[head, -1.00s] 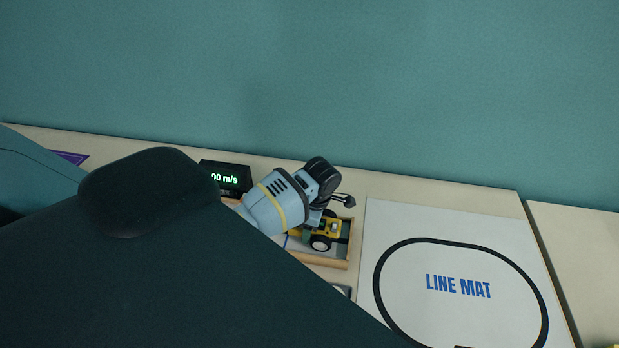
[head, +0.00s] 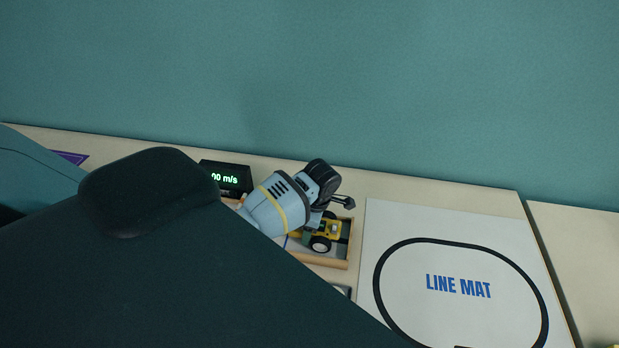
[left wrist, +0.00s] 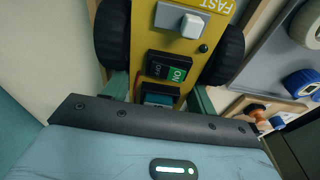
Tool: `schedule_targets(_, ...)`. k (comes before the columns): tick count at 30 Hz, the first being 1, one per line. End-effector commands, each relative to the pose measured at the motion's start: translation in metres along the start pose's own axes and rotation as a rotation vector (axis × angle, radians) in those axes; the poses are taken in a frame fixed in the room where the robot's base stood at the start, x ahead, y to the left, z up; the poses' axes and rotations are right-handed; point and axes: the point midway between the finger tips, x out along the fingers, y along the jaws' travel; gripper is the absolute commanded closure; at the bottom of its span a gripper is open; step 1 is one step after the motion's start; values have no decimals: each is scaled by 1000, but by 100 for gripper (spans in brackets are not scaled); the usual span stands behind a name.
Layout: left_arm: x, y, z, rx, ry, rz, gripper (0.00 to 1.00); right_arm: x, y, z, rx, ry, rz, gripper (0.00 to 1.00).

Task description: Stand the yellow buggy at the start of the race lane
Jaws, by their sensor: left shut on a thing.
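The yellow buggy (head: 329,228) has dark wheels and sits at the wood-railed lane (head: 334,262) in the head view. I cannot tell if its wheels touch the lane floor. The left wrist view shows its yellow deck (left wrist: 185,45) up close, with the word FAST, a grey block and an ON/OFF switch (left wrist: 167,68). My left gripper (left wrist: 160,98) is shut on the buggy, with a finger on each side of its narrow body. My left wrist and arm hide much of the buggy and lane in the head view. My right gripper is not in view.
A speed display (head: 227,178) with green digits stands behind the lane at left. The LINE MAT (head: 462,230) lies to the right. A teal wall is behind the table.

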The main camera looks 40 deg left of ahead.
Motion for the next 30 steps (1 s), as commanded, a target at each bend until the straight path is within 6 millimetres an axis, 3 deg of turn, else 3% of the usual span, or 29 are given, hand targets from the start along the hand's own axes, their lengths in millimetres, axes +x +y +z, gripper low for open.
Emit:
schedule_targets(20,0,1,0,0,-1,2,60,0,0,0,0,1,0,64)
schedule_targets(21,0,1,0,0,-1,2,41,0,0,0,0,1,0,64)
schedule_targets(24,0,1,0,0,-1,2,28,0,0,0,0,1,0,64)
schedule_targets(27,1,1,0,0,-1,1,18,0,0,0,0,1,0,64)
schedule_targets(30,1,0,0,0,-1,1,18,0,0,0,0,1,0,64)
